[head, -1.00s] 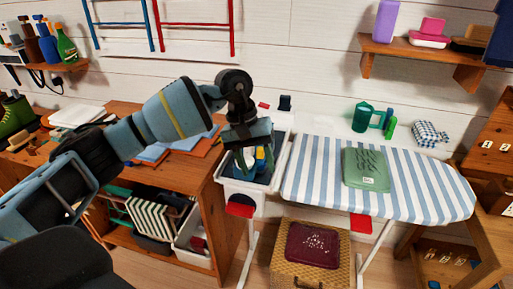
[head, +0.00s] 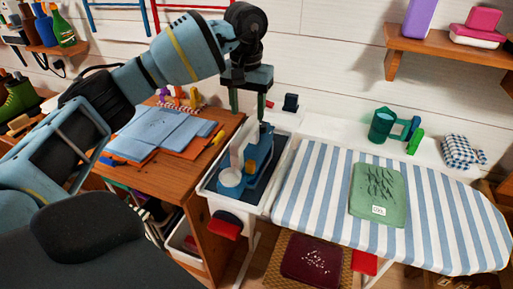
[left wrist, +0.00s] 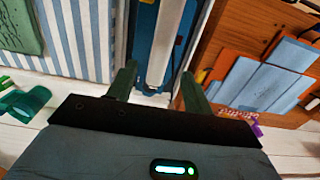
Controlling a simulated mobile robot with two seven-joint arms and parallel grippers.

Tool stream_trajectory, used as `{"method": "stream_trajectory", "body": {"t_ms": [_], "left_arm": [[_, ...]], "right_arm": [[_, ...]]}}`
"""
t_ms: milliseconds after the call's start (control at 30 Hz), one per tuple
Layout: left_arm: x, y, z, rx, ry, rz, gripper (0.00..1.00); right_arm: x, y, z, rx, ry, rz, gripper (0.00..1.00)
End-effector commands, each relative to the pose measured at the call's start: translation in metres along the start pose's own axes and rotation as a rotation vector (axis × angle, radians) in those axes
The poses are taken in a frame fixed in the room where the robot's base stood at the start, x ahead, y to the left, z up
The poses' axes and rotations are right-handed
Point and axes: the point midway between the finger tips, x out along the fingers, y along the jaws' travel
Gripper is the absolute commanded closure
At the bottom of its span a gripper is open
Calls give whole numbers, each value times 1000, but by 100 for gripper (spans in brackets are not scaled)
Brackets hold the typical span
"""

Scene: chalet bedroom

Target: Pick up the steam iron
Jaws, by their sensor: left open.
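A blue object with pale cream parts, which looks like the steam iron (head: 258,155), stands in the white-rimmed tray (head: 283,172) at the left end of the ironing board. My left gripper (head: 248,108) is open, pointing down just above it, with its two green fingers apart. In the left wrist view, a long pale bar on blue, likely part of the iron (left wrist: 163,40), shows beyond and between the open fingertips (left wrist: 158,80). I cannot tell whether the fingers touch it. My right gripper is not in view.
The striped ironing board (head: 310,190) lies to the right, with a green folded item (head: 377,190) on it. A green cup-like object (head: 382,125) and a checked cloth (head: 458,150) sit behind it. A wooden desk (head: 190,175) with blue and orange folders stands left. A wall shelf (head: 440,47) is upper right.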

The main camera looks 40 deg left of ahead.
Motion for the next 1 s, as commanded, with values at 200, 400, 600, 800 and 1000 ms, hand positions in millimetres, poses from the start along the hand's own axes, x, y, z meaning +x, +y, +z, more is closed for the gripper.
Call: {"method": "stream_trajectory", "body": {"t_ms": [200,400,600,800,1000], "left_arm": [[9,0,0,-1,-1,0,49],[26,0,0,0,1,1,49],[34,1,-1,-1,-1,0,49],[61,3,-3,-1,0,0,49],[77,3,-4,-1,2,1,49]], "right_arm": [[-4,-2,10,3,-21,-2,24],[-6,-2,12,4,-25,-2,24],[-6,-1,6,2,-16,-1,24],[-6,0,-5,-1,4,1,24],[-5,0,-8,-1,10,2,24]]}}
